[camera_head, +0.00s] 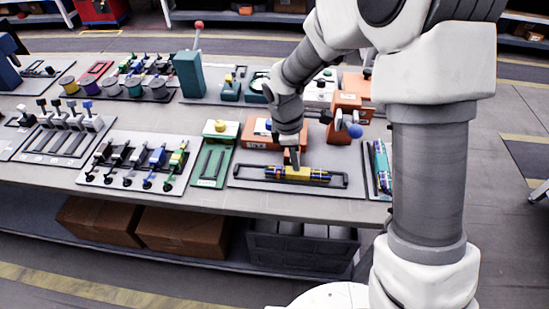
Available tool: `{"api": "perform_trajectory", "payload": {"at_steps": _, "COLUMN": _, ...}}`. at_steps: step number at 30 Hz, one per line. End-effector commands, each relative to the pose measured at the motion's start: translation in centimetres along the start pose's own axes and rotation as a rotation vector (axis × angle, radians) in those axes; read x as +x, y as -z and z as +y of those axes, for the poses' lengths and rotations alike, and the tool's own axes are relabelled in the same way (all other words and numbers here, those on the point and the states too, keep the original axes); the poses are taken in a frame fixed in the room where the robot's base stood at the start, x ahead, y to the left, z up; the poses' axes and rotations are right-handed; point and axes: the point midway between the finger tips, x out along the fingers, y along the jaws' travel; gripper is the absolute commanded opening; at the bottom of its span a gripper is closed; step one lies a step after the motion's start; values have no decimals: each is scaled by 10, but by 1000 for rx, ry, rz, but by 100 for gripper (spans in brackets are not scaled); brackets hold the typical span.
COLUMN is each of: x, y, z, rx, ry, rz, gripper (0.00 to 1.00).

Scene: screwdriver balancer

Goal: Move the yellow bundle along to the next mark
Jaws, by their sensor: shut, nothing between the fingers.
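The yellow bundle (317,175), with blue and red bits on it, lies lengthwise in a black-railed frame (243,183) on a grey plate near the front edge of the bench. My gripper (294,163) points down right above the bundle's middle, its fingers shut and empty. The fingertips look close to the bundle or touching it; I cannot tell which. They hide a small part of it. Marks along the frame are too small to make out.
An orange block station (262,135) stands just behind the frame. An orange stand with a blue ball (355,131) is behind right. A green plate with a yellow button (213,160) is left, and a blue-green tray (381,168) is right.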

Motion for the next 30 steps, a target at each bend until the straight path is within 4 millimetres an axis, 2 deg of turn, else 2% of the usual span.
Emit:
{"api": "perform_trajectory", "payload": {"at_steps": 3, "x": 4, "y": -15, "z": 0, "rx": 2, "ry": 2, "rz": -1, "gripper": 0}}
{"api": "perform_trajectory", "payload": {"at_steps": 7, "x": 16, "y": -10, "z": 0, "rx": 0, "ry": 0, "rz": 0, "gripper": 0}}
{"api": "perform_trajectory", "payload": {"at_steps": 20, "x": 21, "y": -7, "z": -1, "rx": 0, "ry": 4, "rz": 1, "gripper": 0}}
{"api": "perform_trajectory", "payload": {"at_steps": 23, "x": 20, "y": 7, "z": -2, "rx": -4, "ry": 6, "rz": 1, "gripper": 0}}
{"api": "perform_trajectory", "payload": {"at_steps": 27, "x": 14, "y": 40, "z": -2, "rx": -8, "ry": 5, "rz": 4, "gripper": 0}}
{"api": "perform_trajectory", "payload": {"at_steps": 30, "x": 11, "y": 57, "z": -3, "rx": -6, "ry": 5, "rz": 5, "gripper": 0}}
